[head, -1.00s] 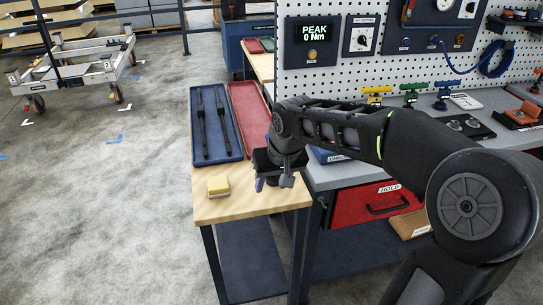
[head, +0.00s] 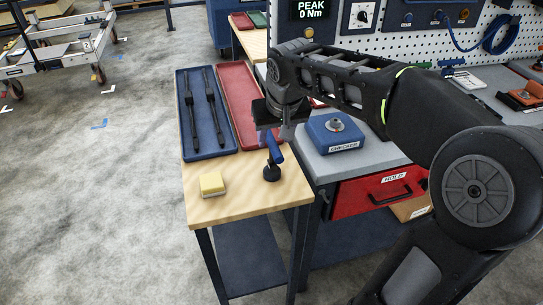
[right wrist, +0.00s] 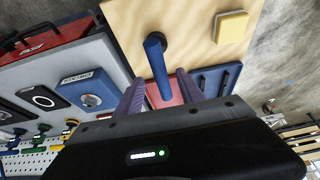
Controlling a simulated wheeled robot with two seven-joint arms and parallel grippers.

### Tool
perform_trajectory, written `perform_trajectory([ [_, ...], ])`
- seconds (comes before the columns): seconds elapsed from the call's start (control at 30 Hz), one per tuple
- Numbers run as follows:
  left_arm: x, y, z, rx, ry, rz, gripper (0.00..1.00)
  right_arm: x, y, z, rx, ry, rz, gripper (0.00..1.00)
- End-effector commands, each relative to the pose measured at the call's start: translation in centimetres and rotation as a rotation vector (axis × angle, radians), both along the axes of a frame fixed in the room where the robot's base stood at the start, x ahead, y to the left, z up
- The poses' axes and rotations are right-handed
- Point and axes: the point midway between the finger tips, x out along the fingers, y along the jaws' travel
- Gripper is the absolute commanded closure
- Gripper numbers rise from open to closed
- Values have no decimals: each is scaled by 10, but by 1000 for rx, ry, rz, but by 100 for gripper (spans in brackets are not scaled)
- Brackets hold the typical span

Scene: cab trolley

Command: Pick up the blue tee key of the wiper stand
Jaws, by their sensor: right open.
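The blue tee key (head: 274,150) stands on a round black foot (head: 271,173) on the pale wooden top of the wiper stand (head: 245,203). My right gripper (head: 275,136) is open and empty, just beyond and above the key in the head view. In the right wrist view the key's blue bar (right wrist: 157,66) lies between the two spread fingers of the right gripper (right wrist: 160,82). I cannot tell whether either finger touches it. My left gripper is not in view.
A blue tray (head: 203,152) with two black wiper arms and a red tray (head: 237,90) lie behind. A yellow sponge (head: 212,184) sits left of the key. A blue checker box (head: 334,134) stands on the grey bench to the right, above a red drawer (head: 377,196).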

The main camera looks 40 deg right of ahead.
Motion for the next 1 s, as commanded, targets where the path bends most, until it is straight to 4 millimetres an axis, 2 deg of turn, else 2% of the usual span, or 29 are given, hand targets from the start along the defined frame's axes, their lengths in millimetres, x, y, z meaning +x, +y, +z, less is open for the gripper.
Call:
perform_trajectory([
  [0.23, 0, 0, 2, 0, 0, 0, 49, 8, -3, -22, 1, 3, 0, 55],
  [0.63, 0, 0, 3, 0, -1, 0, 49, 11, -4, -28, 1, 2, 0, 55],
  [0.9, 0, 0, 10, 0, 0, 0, 49, 25, -8, -63, 2, 3, 0, 55],
  [1.0, 0, 0, 10, 0, 0, 0, 49, 28, -9, -70, 2, 2, 0, 55],
])
